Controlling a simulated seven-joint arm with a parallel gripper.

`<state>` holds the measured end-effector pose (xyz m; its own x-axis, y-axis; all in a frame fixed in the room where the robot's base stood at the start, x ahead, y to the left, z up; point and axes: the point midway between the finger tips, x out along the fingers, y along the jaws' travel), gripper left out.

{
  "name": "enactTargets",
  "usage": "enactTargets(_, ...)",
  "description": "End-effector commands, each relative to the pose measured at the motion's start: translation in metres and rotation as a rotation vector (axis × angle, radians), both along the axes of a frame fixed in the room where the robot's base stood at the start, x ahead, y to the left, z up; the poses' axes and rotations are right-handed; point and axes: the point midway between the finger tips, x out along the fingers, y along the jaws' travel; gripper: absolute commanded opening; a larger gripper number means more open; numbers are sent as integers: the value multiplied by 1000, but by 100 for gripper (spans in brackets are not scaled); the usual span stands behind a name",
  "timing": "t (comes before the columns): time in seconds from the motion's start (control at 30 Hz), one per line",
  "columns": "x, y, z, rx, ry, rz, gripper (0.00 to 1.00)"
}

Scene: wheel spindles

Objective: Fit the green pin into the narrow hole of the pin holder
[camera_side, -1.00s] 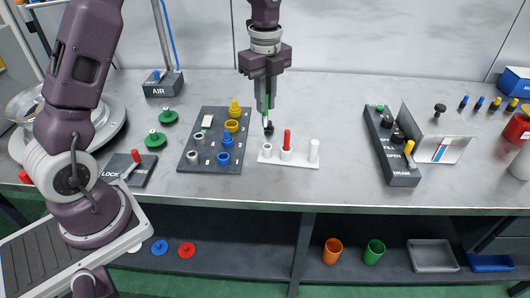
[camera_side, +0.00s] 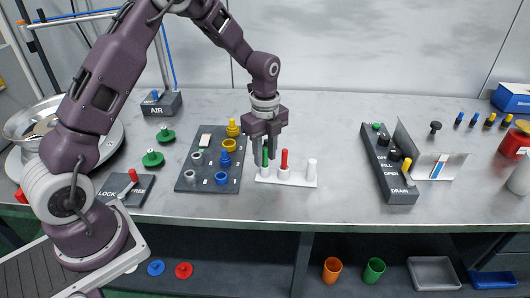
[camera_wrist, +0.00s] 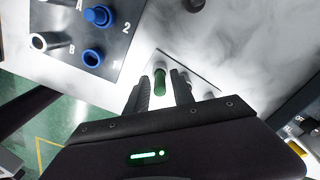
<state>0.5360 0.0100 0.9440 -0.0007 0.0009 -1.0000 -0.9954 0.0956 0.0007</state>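The green pin (camera_side: 265,158) stands upright at the left socket of the white pin holder (camera_side: 300,182), its lower end in the socket. Its top reaches about as high as the red pin (camera_side: 284,158) in the middle socket. My gripper (camera_side: 265,158) is low over the left end of the holder, fingers pointing down on either side of the green pin. In the wrist view the green pin (camera_wrist: 160,82) lies between the fingertips (camera_wrist: 161,88), with a visible gap on both sides. The socket opening is hidden by the pin.
A white post (camera_side: 312,167) rises at the holder's right end. A dark board with blue, yellow and grey fittings (camera_side: 188,182) lies close on the left. A dark control box (camera_side: 390,165) stands to the right. A black knob (camera_wrist: 193,4) is behind the holder.

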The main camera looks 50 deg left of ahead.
Motion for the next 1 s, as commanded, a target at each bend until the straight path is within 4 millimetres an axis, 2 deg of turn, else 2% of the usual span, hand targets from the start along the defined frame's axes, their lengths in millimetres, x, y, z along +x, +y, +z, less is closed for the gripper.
enactTargets(0.27,0,0,0,0,0,0,36)
enactTargets(0.37,1,0,6,0,-3,0,36)
enactTargets(0.47,2,0,26,-1,-6,0,36)
enactTargets(0.6,1,0,66,0,-7,1,36)
enactTargets(0.73,1,0,98,0,-6,1,36)
enactTargets(0.9,0,0,121,0,-2,0,36)
enactTargets(1.0,0,0,124,0,-1,0,36)
